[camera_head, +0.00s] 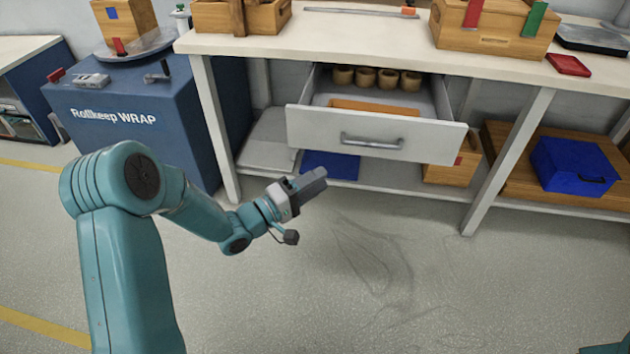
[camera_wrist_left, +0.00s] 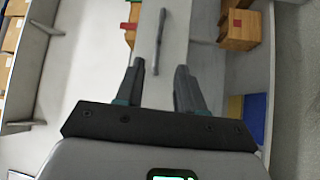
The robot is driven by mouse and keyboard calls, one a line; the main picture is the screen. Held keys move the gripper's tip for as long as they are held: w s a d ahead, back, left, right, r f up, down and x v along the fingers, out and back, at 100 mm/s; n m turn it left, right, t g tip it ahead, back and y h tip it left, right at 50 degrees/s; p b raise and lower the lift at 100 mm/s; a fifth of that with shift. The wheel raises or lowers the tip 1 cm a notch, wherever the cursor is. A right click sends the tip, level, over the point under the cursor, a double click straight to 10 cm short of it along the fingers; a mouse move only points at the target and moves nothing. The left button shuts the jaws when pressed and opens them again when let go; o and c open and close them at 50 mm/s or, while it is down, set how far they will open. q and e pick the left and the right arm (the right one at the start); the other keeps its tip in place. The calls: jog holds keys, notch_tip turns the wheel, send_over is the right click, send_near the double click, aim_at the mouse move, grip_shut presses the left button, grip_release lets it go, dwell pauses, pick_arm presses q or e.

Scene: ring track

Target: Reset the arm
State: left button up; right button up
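My left arm comes in from the left in the head view, bent at the elbow, with its left gripper (camera_head: 314,181) held in front of the open drawer (camera_head: 372,134) and below its front. In the left wrist view the two fingers of the left gripper (camera_wrist_left: 161,85) stand apart with nothing between them, and the drawer handle (camera_wrist_left: 159,42) shows beyond them. The gripper looks apart from the handle. My right gripper is not in view; only a bit of teal shows at the bottom right corner of the head view.
The drawer sticks out under the workbench (camera_head: 350,45) and holds several round tan pieces (camera_head: 375,77). A blue wrapping machine (camera_head: 130,125) stands at left. A blue box (camera_head: 575,165) sits on the lower shelf at right. The floor (camera_head: 350,270) in front is clear.

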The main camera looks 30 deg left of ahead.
pick_arm(q)
jog(key=s+d+f+n+g, duration=0.1)
jog(key=s+d+f+g, duration=0.15)
jog(key=d+f, duration=0.65)
jog(key=s+d+f+m+g+y, duration=0.1)
jog(key=s+d+f+g+y, duration=0.3)
jog(key=f, duration=0.7)
jog(key=s+f+m+g+y, duration=0.1)
jog(key=s+f+m+g, duration=0.35)
jog(key=s, duration=0.55)
jog(key=s+f+m+g, duration=0.4)
jog(key=s+f+g, duration=0.15)
jog(key=s, duration=0.45)
notch_tip(320, 180, up, 26)
jog(key=p, duration=2.4)
jog(key=shift+a+f+p, duration=0.2)
jog(key=shift+a+p, duration=0.05)
jog(key=shift+p, duration=0.1)
